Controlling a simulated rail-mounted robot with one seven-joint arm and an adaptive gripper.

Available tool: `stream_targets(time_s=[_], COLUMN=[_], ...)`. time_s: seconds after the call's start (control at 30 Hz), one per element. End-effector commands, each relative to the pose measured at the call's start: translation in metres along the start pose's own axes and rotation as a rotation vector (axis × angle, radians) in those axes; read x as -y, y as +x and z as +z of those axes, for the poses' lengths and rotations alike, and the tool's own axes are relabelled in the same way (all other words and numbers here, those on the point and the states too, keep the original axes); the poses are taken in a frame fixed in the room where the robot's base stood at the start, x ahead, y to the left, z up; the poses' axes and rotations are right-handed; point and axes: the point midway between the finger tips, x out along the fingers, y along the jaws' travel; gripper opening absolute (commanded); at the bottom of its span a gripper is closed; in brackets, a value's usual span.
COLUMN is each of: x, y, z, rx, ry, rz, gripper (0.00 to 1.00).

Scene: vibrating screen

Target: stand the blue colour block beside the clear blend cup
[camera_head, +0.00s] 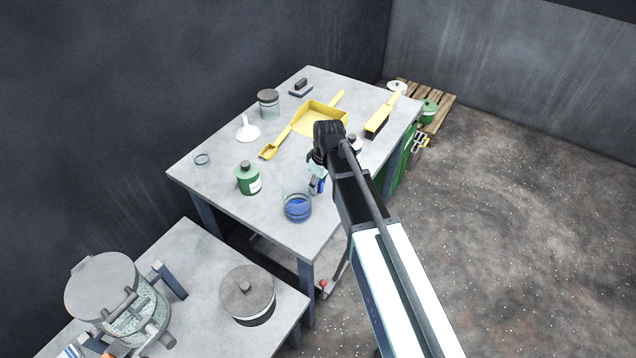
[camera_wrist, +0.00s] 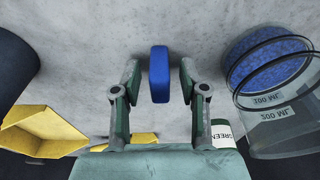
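The blue colour block (camera_wrist: 159,75) is a small rounded bar in the middle of the wrist view, and a bit of blue shows by my fingers in the head view (camera_head: 321,185). My gripper (camera_wrist: 159,82) is open, one finger on each side of the block, with a narrow gap at each side. In the head view my gripper (camera_head: 316,184) is low over the table, mostly hidden by my arm. The clear blend cup (camera_head: 297,199), with blue contents, stands close left of it; the cup is at the right in the wrist view (camera_wrist: 285,125), marked 200 ML.
The green bottle (camera_head: 248,178) stands left of the cup on the grey table (camera_head: 225,215). A yellow dustpan (camera_head: 318,117), yellow scoop (camera_head: 270,151), brush (camera_head: 381,117), white funnel (camera_head: 247,130) and lidded jar (camera_head: 268,101) lie further back. Bare tabletop lies around the cup's front.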

Motion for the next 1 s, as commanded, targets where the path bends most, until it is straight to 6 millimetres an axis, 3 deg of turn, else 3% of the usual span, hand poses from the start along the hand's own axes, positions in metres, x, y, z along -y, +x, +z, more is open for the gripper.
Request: stream_targets(time_s=[0.37, 0.8, 1.0], x=[0.0, -0.001, -0.001], y=[-0.016, -0.089, -0.113], z=[0.0, -0.001, -0.001], rx=[-0.001, -0.002, -0.001], ry=[0.0, 0.0, 0.0], rz=[0.001, 0.002, 0.001], gripper=[0.43, 0.43, 0.43])
